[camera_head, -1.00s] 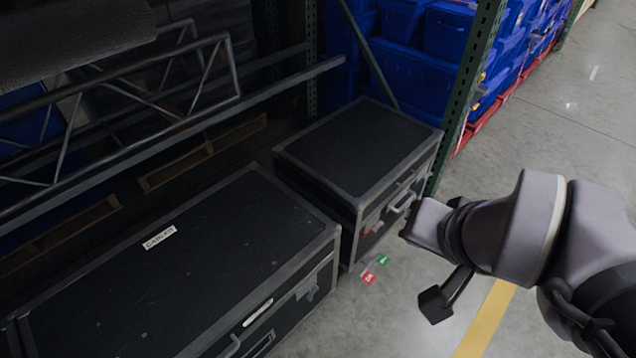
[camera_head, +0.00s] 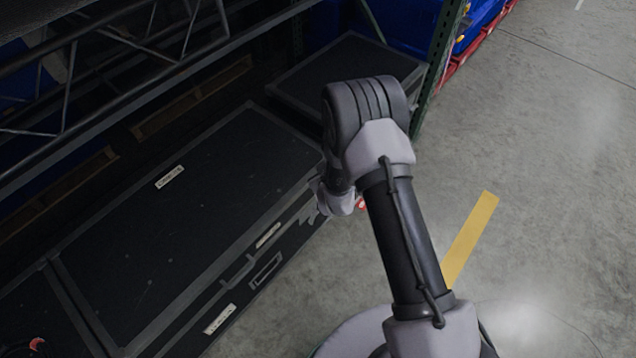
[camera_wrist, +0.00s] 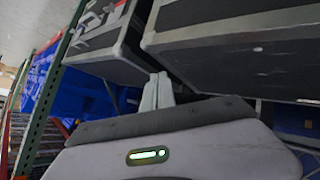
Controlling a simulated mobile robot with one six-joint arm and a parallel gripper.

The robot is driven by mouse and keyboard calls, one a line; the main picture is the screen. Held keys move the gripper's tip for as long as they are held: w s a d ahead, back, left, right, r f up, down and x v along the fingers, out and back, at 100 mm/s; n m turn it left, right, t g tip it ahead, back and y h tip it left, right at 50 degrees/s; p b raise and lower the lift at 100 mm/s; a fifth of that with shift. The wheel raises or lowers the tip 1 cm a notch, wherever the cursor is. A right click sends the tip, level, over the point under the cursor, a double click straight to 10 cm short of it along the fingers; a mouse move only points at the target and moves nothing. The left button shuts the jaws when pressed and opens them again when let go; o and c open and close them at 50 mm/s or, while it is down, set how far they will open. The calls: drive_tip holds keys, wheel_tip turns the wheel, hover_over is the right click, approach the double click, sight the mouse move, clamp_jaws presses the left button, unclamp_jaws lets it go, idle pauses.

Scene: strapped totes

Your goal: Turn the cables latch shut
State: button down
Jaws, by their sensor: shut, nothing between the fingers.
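The cables case (camera_head: 190,210) is a long black case with grey metal edges on the left in the head view, with a white lid label (camera_head: 169,177) that seems to read CABLES. Its front has a handle and a pale label (camera_head: 267,235). My gripper (camera_head: 316,212) is at the right end of this front; it and my wrist cover the spot where the latch is, so the latch's angle cannot be told. In the wrist view my gripper (camera_wrist: 157,92) shows its fingers together and empty, close to the case edges. Whether they touch the latch is unclear.
A second black case (camera_head: 325,80) stands beyond, partly behind my arm. Shelf beams and a truss (camera_head: 140,60) overhang the cases on the left. A green upright (camera_head: 437,75) stands behind. The concrete floor on the right (camera_head: 560,170) is open, with a yellow stripe (camera_head: 470,238).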

drive_tip(key=s+a+f+n+y+p, duration=0.1)
drive_tip(key=s+f+n, duration=0.2)
drive_tip(key=s+f, duration=0.5)
drive_tip(key=s+a+f+n+y, duration=0.1)
drive_tip(key=s+f+n, duration=0.3)
drive_tip(key=s+f, duration=0.5)
drive_tip(key=b, duration=0.6)
approach(315, 213)
drive_tip(key=w+a+f, duration=0.1)
drive_tip(key=w+a, duration=0.1)
drive_tip(key=a, duration=0.1)
drive_tip(key=w+f+b, duration=0.1)
drive_tip(key=w+d+f+b, duration=0.1)
drive_tip(key=shift+w+d+f+t, duration=0.2)
drive_tip(key=shift+d+f+t, duration=0.1)
drive_tip(key=shift+f+t, duration=0.1)
drive_tip(key=shift+s+r, duration=0.1)
drive_tip(key=shift+r, duration=0.05)
